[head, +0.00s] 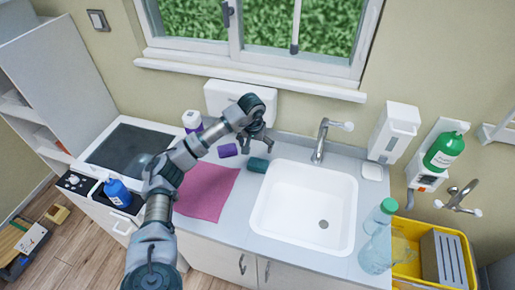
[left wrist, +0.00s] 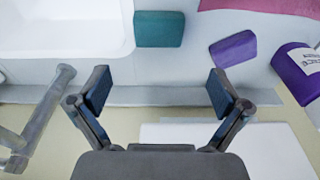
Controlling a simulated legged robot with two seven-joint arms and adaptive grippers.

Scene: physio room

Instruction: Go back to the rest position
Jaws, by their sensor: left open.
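My left gripper (head: 258,146) hangs above the back of the counter, left of the faucet. In the left wrist view its two fingers (left wrist: 160,92) are spread wide with nothing between them. A teal block (head: 258,165) lies on the counter just in front of the gripper, beside the sink; it also shows in the left wrist view (left wrist: 159,29). A purple block (head: 228,150) lies to its left and also shows in the left wrist view (left wrist: 233,48). Both are apart from the fingers. My right gripper is not in view.
A white sink (head: 285,225) and a faucet (head: 321,142) are to the right. A pink cloth (head: 207,190) lies on the counter. A clear bottle (head: 376,251) stands near a yellow bin (head: 400,283).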

